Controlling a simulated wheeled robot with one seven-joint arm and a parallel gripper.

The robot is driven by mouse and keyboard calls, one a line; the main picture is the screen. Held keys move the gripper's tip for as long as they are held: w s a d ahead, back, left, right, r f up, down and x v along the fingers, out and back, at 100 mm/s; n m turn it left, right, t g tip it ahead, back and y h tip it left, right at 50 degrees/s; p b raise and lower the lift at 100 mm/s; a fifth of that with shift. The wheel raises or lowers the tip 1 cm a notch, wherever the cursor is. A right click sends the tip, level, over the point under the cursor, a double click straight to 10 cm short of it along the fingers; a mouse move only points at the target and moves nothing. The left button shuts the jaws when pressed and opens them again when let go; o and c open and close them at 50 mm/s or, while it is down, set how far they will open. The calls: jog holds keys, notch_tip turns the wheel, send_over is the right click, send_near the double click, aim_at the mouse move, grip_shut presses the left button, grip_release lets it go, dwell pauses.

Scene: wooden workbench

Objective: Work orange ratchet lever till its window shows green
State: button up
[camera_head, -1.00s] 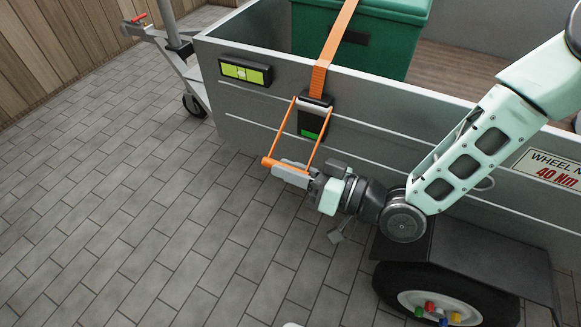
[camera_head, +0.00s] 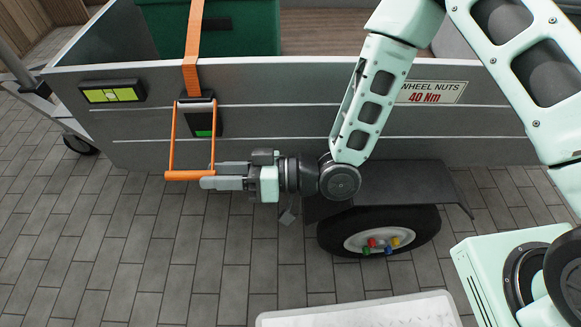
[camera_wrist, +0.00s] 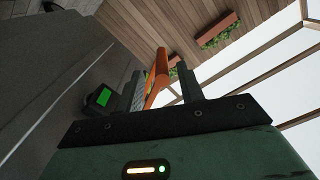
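The black ratchet (camera_head: 197,113) is mounted on the grey side wall of the trailer, at the lower end of an orange strap (camera_head: 193,50). Its small window (camera_head: 204,133) shows green; the green window also shows in the wrist view (camera_wrist: 103,97). The orange lever (camera_head: 183,176) hangs down from the ratchet, with two thin side arms and a thicker crossbar. My gripper (camera_head: 208,183) is at the crossbar's right end. In the wrist view my fingers (camera_wrist: 160,92) stand apart with an orange lever part (camera_wrist: 155,76) between or just beyond them, and a gap at the right finger.
A black box with a lime-green level (camera_head: 112,94) sits left of the ratchet. A green crate (camera_head: 235,35) is in the trailer under the strap.

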jog(key=s+d+p, duration=0.1)
jog(key=d, duration=1.2)
jog(key=shift+p, duration=0.35)
jog(key=shift+d, duration=0.1)
jog(key=w+d+r+t+h, duration=0.15)
jog(key=w+d+h, duration=0.35)
jog(key=h, duration=0.8)
jog(key=s+d+r+m+g+h+p, duration=0.1)
jog(key=s+d+r+m+g+h, duration=0.3)
jog(key=s+r, duration=0.95)
notch_tip(320, 180, up, 28)
jog(key=d+p, duration=0.1)
jog(key=p, duration=2.7)
jog(key=shift+s+t, duration=0.2)
jog(key=shift+t, duration=0.25)
